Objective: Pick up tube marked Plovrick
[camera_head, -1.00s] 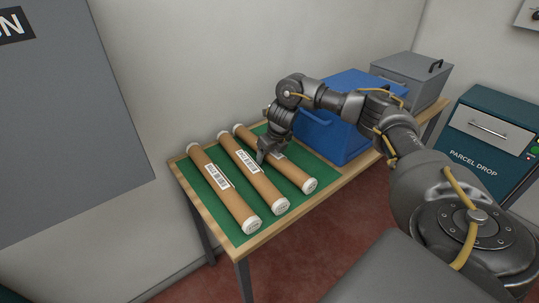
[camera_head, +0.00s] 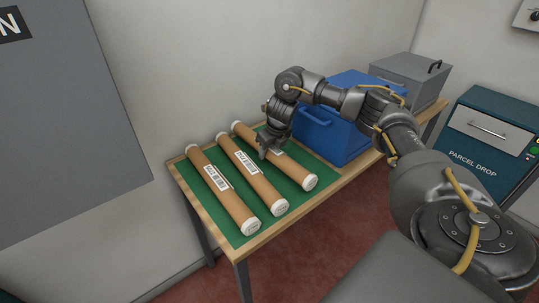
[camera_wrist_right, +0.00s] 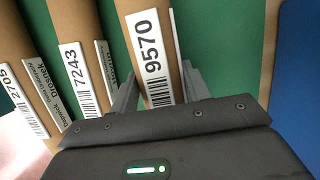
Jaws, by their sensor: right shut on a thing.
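Three brown cardboard tubes with white end caps lie side by side at the green mat. My right gripper (camera_head: 263,153) is shut around the rightmost tube (camera_head: 294,168), near its middle. In the right wrist view this tube (camera_wrist_right: 178,50) sits between the two fingers (camera_wrist_right: 157,88), with a label numbered 9570; its name text is hidden. The tube appears slightly raised. My left gripper is not in view.
The green mat (camera_head: 240,238) covers part of a wooden table. A blue bin (camera_head: 340,140) stands just right of the gripper, with a grey box (camera_head: 408,72) behind it. A teal parcel drop cabinet (camera_head: 480,160) stands at the right. A wall is behind the table.

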